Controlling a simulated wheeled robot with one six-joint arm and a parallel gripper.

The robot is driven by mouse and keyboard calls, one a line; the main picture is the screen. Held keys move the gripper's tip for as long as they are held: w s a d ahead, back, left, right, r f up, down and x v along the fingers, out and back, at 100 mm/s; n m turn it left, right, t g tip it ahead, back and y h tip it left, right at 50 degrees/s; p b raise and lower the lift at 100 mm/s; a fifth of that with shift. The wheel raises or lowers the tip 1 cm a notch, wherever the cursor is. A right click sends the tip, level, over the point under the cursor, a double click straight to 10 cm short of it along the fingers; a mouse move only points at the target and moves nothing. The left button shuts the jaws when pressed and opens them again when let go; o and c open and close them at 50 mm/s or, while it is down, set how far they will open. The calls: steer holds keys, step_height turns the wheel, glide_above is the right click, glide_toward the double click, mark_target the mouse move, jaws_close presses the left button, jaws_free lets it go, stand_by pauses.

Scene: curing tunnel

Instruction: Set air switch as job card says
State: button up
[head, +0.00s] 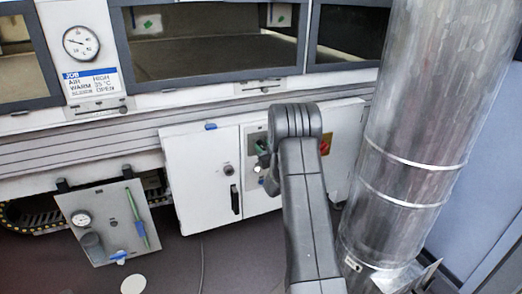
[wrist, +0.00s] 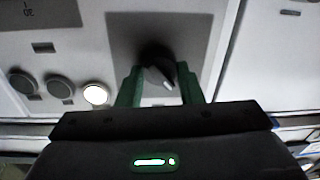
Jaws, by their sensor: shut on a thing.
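The job card (head: 91,82) in the head view reads AIR HIGH, WARM 35 °C and SLIDER OPEN. The air switch looks to be the black rotary knob (wrist: 156,72) on a grey plate in the wrist view. Its white pointer mark slants toward the lower right of that view. My gripper (wrist: 160,80) has its green fingers on either side of the knob, shut on it. Two dark round lamps and one lit white lamp (wrist: 95,94) sit left of the knob. In the head view my arm hides most of the switch. I cannot read any position labels.
A white cabinet door (head: 203,180) with a black handle is left of the switch panel. A red and yellow switch (head: 325,146) is to its right. A large metal duct (head: 415,120) stands at the right. A hanging board (head: 108,220) with a gauge and green pen is lower left.

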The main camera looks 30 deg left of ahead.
steer(key=m, duration=0.1)
steer(key=m+b, duration=0.1)
steer(key=m, duration=0.1)
steer(key=m+b, duration=0.1)
steer(key=shift+f, duration=0.25)
steer(key=m+b, duration=0.1)
steer(key=m, duration=0.4)
steer(key=m+t, duration=0.1)
steer(key=m, duration=0.4)
steer(key=shift+f, duration=0.1)
steer(key=shift+m+h+b, duration=0.3)
steer(key=shift+m+b, duration=0.05)
steer(key=shift+m, duration=1.95)
steer(key=o, duration=1)
steer(key=shift+s+a, duration=0.15)
steer(key=shift+d, duration=0.2)
